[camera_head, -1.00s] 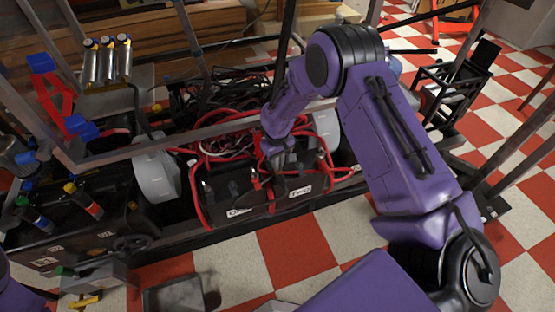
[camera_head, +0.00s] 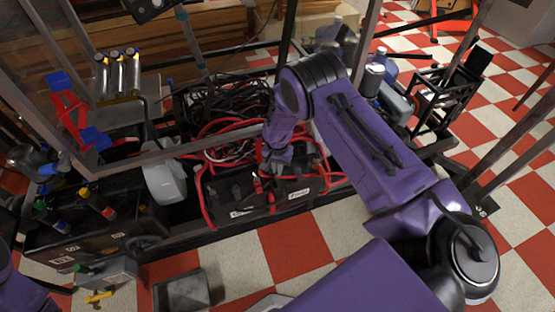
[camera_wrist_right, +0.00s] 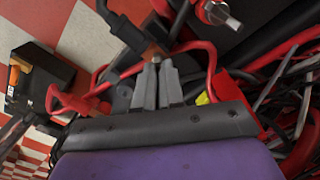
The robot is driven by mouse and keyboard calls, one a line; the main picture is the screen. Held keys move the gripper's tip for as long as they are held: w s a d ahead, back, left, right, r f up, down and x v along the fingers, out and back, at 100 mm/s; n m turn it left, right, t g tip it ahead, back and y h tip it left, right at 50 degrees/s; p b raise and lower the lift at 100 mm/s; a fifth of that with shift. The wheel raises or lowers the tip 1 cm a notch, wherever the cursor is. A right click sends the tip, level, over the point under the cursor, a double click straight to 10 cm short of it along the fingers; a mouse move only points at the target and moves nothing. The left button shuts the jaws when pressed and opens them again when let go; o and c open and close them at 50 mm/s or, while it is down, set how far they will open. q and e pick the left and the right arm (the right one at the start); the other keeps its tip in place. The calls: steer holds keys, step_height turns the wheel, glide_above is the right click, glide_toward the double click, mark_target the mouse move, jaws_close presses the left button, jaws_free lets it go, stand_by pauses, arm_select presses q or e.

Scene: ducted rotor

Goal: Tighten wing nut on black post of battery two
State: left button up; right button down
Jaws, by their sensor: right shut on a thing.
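The battery labelled two (camera_head: 303,192) sits in the low black tray, right of a similar battery (camera_head: 238,208). My right gripper (camera_head: 278,165) reaches down onto the tops of these batteries. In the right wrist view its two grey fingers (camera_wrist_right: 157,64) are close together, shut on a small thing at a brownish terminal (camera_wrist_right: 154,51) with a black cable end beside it. The wing nut and black post are mostly hidden by the fingertips. A silver wing nut (camera_wrist_right: 222,15) on a red-ringed post stands apart from the fingers.
Red cables (camera_head: 212,160) loop around the batteries. A metal frame bar (camera_head: 180,150) crosses behind them. A grey rounded housing (camera_head: 164,180) stands left of the batteries.

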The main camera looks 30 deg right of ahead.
steer(key=m+p, duration=0.1)
steer(key=m, duration=0.4)
steer(key=shift+r+m, duration=0.1)
steer(key=shift+m, duration=0.2)
steer(key=m, duration=0.5)
steer(key=shift+w, duration=0.1)
stand_by(0.3)
steer(key=c, duration=1.2)
jaws_free()
steer(key=shift+c, duration=0.2)
step_height(320, 180, up, 11)
steer(key=p, duration=0.1)
steer(key=shift+f+p, duration=0.2)
steer(key=shift+p, duration=0.1)
